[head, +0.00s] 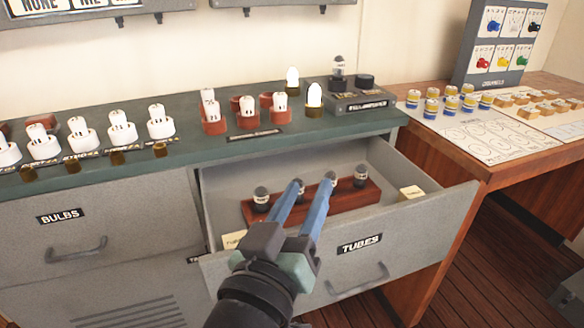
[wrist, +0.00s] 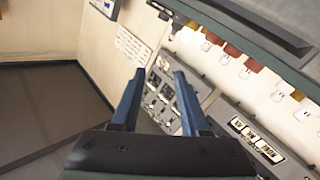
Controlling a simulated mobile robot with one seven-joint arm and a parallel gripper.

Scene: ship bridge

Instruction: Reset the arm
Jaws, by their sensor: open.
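My gripper (head: 308,192) is open, its two blue fingers apart with nothing held between them. In the head view it appears in front of the open drawer labelled TUBES (head: 360,245). A red-brown rack (head: 340,200) with several dark-topped tubes lies in that drawer, partly hidden behind my fingers. In the wrist view my gripper (wrist: 155,95) points toward a wall and panels, with no tube between the fingers.
A closed drawer labelled BULBS (head: 62,235) is at the left. The green counter (head: 200,150) above carries white bulb holders, red blocks and a tester (head: 360,103). A wooden desk (head: 530,155) with cards and small pieces stands at the right.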

